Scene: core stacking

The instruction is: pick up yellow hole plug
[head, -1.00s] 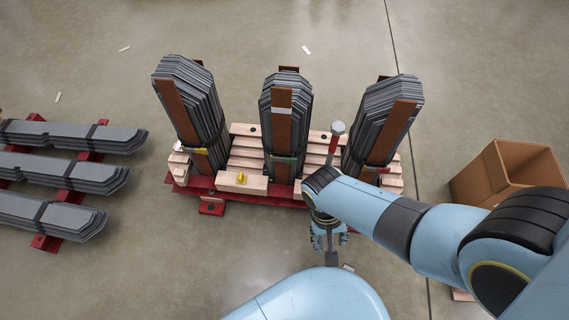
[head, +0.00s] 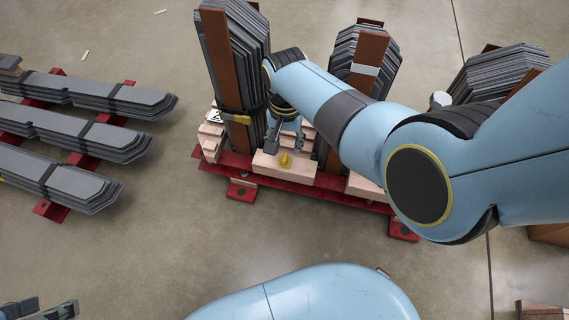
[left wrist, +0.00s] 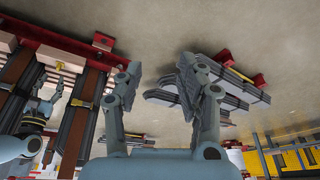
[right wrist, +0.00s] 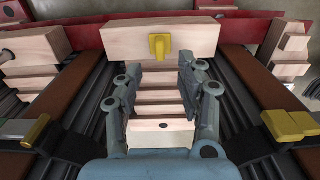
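In the right wrist view the plug (right wrist: 160,46) stands out from the block (right wrist: 190,38), just beyond my fingertips. My right gripper (right wrist: 159,68) is open and empty, its fingers spread on either side of the line to the plug, not touching it. My left gripper (left wrist: 159,70) is open and empty; part of it shows at the lower left of the head view (head: 40,308).
Tall grey stacks with brown boards flank the block, the left stack (head: 245,60) close to my right gripper. A red base (head: 330,190) runs below. A yellow buckle (right wrist: 290,124) lies at the right in the right wrist view. More grey stacks (head: 90,95) lie at left; floor in front is clear.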

